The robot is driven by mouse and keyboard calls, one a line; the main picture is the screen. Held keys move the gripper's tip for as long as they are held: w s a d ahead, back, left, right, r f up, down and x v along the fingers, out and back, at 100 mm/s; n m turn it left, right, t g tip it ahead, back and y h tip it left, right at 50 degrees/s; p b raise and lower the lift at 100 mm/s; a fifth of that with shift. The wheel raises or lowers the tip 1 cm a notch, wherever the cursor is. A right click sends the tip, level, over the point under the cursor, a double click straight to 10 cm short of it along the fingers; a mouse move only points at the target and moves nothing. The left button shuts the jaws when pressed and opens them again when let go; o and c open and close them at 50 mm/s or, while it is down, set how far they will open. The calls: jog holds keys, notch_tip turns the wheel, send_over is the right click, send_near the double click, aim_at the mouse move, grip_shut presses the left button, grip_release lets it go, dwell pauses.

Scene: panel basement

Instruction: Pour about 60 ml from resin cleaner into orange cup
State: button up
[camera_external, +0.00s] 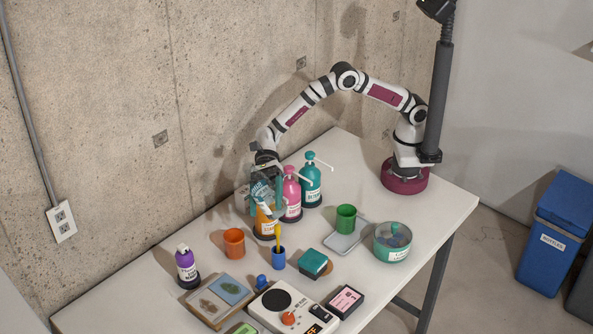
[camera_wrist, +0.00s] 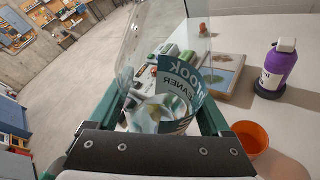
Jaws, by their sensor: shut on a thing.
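My gripper (camera_external: 265,170) is shut on a clear see-through container, the resin cleaner (camera_external: 260,193), with a teal label. In the wrist view, the container (camera_wrist: 150,60) stands between my two green fingers (camera_wrist: 160,115), and its label reads mirrored, with "CLEANER" legible. Its exact tilt and liquid level are hard to tell. The orange cup (camera_external: 234,242) stands upright on the table, to the left of and nearer than the held container. The cup (camera_wrist: 252,137) also shows at the lower right of the wrist view, apart from the container. I see no stream of liquid.
Pump bottles in yellow (camera_external: 264,222), pink (camera_external: 291,200) and teal (camera_external: 312,185) stand close to the held container. A purple bottle (camera_external: 187,265) stands left of the cup. A blue cup (camera_external: 278,260), green cup (camera_external: 346,218) and scale-like device (camera_external: 270,300) are nearby.

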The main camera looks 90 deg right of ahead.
jog(key=shift+w+f+m+g, duration=0.15)
jog(key=shift+m+g, duration=0.25)
jog(key=shift+m, duration=0.3)
jog(key=shift+s+r+m+g+y, duration=0.25)
jog(key=shift+r+m+g+y, duration=0.05)
jog(key=shift+r+m, duration=0.4)
jog(key=s+m, duration=0.1)
jog(key=f+m+g, duration=0.1)
jog(key=m, duration=0.1)
jog(key=shift+s+a+y, duration=0.15)
jog(key=shift+s+y, duration=0.2)
jog(key=shift+y, duration=0.05)
jog(key=shift+s+m, duration=0.15)
jog(key=shift+m, duration=0.55)
jog(key=shift+w+r+m+g+y, duration=0.2)
jog(key=shift+w+m+g+y, duration=0.15)
jog(key=shift+m, duration=0.35)
jog(key=shift+r, duration=0.3)
jog(key=shift+r+m+g+y, duration=0.25)
jog(key=shift+r+m, duration=0.25)
jog(key=shift+m, duration=0.2)
jog(key=shift+m+p, duration=0.3)
jog(key=shift+m, duration=0.2)
jog(key=shift+s, duration=0.25)
